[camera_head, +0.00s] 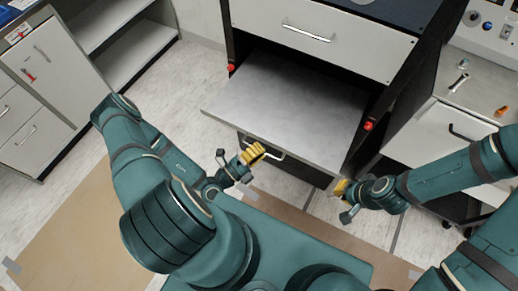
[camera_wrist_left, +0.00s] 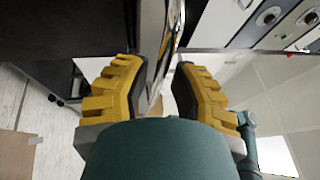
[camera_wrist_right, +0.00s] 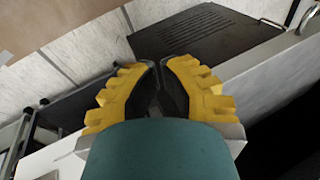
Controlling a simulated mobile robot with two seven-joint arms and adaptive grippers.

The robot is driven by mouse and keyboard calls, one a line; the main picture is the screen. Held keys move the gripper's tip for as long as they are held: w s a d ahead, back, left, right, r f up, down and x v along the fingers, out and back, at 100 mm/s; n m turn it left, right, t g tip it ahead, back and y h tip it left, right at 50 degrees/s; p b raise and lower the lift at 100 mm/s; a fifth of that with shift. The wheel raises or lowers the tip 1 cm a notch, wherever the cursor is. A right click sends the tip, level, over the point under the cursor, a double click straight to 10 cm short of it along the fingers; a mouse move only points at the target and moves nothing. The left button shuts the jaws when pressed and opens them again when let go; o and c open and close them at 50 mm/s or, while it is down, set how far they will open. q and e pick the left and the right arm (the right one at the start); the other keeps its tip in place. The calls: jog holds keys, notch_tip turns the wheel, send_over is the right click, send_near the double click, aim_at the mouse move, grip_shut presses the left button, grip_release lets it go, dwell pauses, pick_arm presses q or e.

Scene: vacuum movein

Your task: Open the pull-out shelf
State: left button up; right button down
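The grey pull-out shelf (camera_head: 290,100) extends well out of the dark cabinet, below a white drawer. A silver handle (camera_head: 276,156) shows just under its front edge; I cannot tell which part it is fixed to. My left gripper (camera_head: 256,153) is at the left end of this handle. In the left wrist view, the fingers (camera_wrist_left: 162,65) are apart, with a shiny bar (camera_wrist_left: 171,40) running between and beyond the tips. My right gripper (camera_head: 340,187) is near the shelf's front right corner. In the right wrist view, its fingertips (camera_wrist_right: 157,64) are almost together, with nothing visible between them.
Two red knobs (camera_head: 231,68) (camera_head: 368,126) sit on the cabinet frame beside the shelf. The white drawer (camera_head: 330,48) above is closed. A bench with small tools (camera_head: 458,82) stands at right, a white cabinet (camera_head: 45,65) at left. Bare floor (camera_head: 190,75) lies left of the shelf.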

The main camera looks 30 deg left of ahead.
pick_arm(q)
jog(key=v, duration=1.2)
jog(key=shift+d, duration=0.1)
dwell(0.5)
